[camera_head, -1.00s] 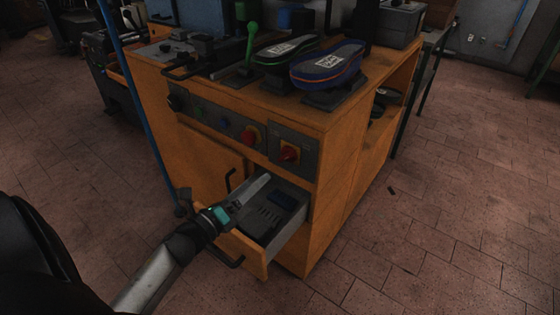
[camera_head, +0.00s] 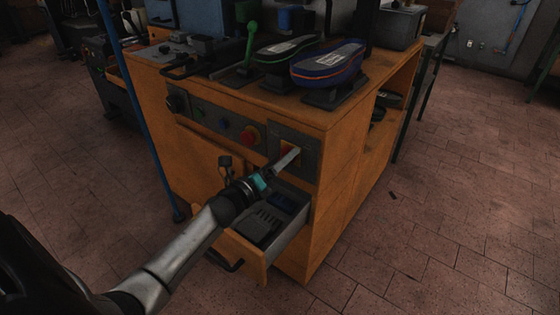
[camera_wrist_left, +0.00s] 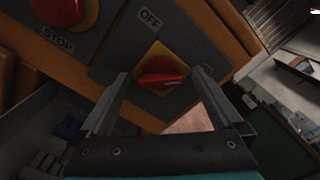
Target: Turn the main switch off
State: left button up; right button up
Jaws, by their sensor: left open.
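The main switch (camera_wrist_left: 160,74) is a red rotary knob on a yellow square plate, with an OFF label above it in the left wrist view. In the head view the switch (camera_head: 290,149) is partly hidden behind my left gripper (camera_head: 288,160). In the left wrist view my left gripper (camera_wrist_left: 158,88) is open, with one finger on each side of the knob. The knob's handle lies nearly level across the picture. I cannot tell whether the fingers touch it. My right gripper is not in view.
A red STOP button (camera_wrist_left: 60,10) sits left of the switch; it also shows in the head view (camera_head: 249,136). The open drawer (camera_head: 284,235) lies below my left gripper. Shoe soles (camera_head: 328,62) stand on the bench top.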

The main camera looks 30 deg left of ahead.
pick_arm(q)
jog(key=shift+c, duration=0.2)
jog(key=c, duration=1.3)
